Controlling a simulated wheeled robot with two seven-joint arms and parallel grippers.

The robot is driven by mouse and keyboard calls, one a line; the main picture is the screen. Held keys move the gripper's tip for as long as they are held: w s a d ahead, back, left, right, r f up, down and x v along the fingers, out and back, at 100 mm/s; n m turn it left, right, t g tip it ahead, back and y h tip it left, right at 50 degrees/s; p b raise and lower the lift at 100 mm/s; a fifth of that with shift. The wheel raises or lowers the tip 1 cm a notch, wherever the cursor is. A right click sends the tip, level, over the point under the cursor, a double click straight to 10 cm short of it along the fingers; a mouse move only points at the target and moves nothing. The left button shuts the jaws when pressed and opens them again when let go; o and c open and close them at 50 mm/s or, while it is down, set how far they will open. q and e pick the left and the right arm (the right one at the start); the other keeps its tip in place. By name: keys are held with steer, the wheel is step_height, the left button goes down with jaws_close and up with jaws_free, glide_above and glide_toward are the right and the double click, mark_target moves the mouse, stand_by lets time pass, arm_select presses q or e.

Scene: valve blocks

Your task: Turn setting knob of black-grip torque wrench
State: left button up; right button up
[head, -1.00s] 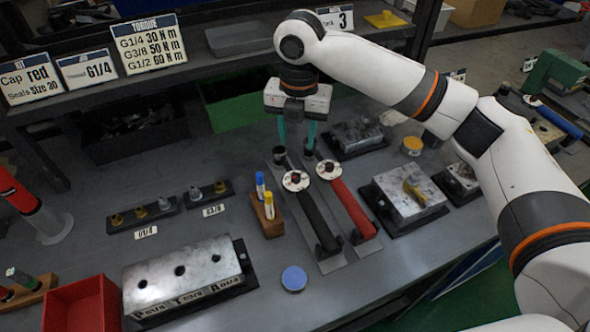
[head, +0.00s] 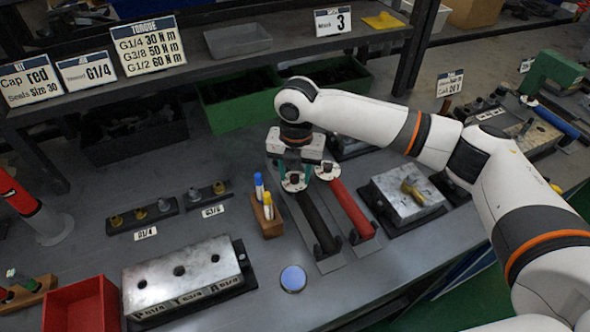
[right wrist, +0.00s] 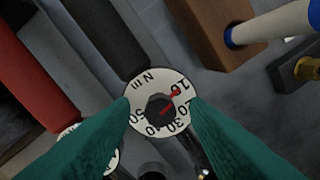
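The black-grip torque wrench (head: 318,224) lies in a grey holder on the bench, its white dial at the far end. In the right wrist view its dial (right wrist: 150,80) shows numbers from 10 to 50 and "N m". The dark knob (right wrist: 160,108) sits in the dial's middle, its red pointer towards 10. My right gripper (head: 296,181) is over this dial, pointing down. Its green fingers are apart, one on each side of the dial; I cannot tell whether they touch its rim. My left gripper is not in view.
The red-grip wrench (head: 350,208) lies close on the right, its dial near my right finger. A wooden block with markers (head: 267,222) stands to the left. A metal block (head: 408,196) is further right. The shelf (head: 200,62) runs behind.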

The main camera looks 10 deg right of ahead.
jaws_close()
steer(key=shift+r+m+p, duration=0.25)
steer(key=shift+m+p, duration=0.15)
steer(key=shift+p, duration=0.5)
steer(key=m+p, duration=1.2)
steer(key=p, duration=0.3)
steer(key=m+p, duration=0.3)
steer(key=shift+m, duration=0.3)
steer(key=shift+f+m+p, duration=0.15)
steer(key=shift+m+p, duration=0.95)
steer(key=shift+m, duration=0.5)
jaws_free()
